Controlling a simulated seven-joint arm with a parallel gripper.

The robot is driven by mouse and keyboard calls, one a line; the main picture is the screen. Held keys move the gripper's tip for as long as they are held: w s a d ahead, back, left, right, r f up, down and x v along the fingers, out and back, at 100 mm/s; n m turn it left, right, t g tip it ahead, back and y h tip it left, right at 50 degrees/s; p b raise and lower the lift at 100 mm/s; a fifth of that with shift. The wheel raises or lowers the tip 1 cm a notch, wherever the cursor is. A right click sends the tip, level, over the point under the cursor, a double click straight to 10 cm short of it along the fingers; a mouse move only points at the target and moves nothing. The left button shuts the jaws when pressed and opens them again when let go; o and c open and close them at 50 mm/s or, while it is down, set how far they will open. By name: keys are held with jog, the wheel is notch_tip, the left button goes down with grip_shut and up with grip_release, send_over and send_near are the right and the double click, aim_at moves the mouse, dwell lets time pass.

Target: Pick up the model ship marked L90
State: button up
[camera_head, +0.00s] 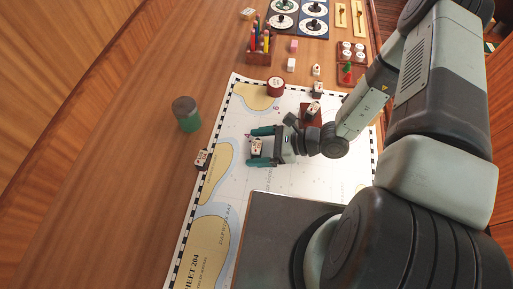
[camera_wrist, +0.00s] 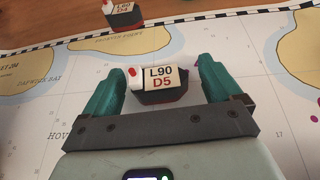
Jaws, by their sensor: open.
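A small model ship with a white top and dark red hull, marked L90 D5 (camera_wrist: 160,80), sits on the chart between the fingers of my gripper (camera_wrist: 160,66). It also shows in the head view (camera_head: 257,148), where my gripper (camera_head: 252,147) reaches in from the right. The teal fingers are open, one on each side of the ship. Gaps show between the fingers and the hull in the wrist view. A second model ship, marked L90 D4 (camera_wrist: 122,13), stands farther off; it appears to be the one at the chart's left edge in the head view (camera_head: 202,160).
The chart (camera_head: 300,178) lies flat on the wooden table. A green jar with a dark lid (camera_head: 187,115) stands to the left. A round dark red object (camera_head: 275,86) and a pencil holder (camera_head: 259,57) are behind. Other small ship-like pieces (camera_head: 313,108) stand near my wrist.

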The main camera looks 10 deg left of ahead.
jog(key=shift+a+f, duration=0.1)
jog(key=shift+a, duration=0.15)
jog(key=c, duration=1)
jog(key=shift+c, duration=0.2)
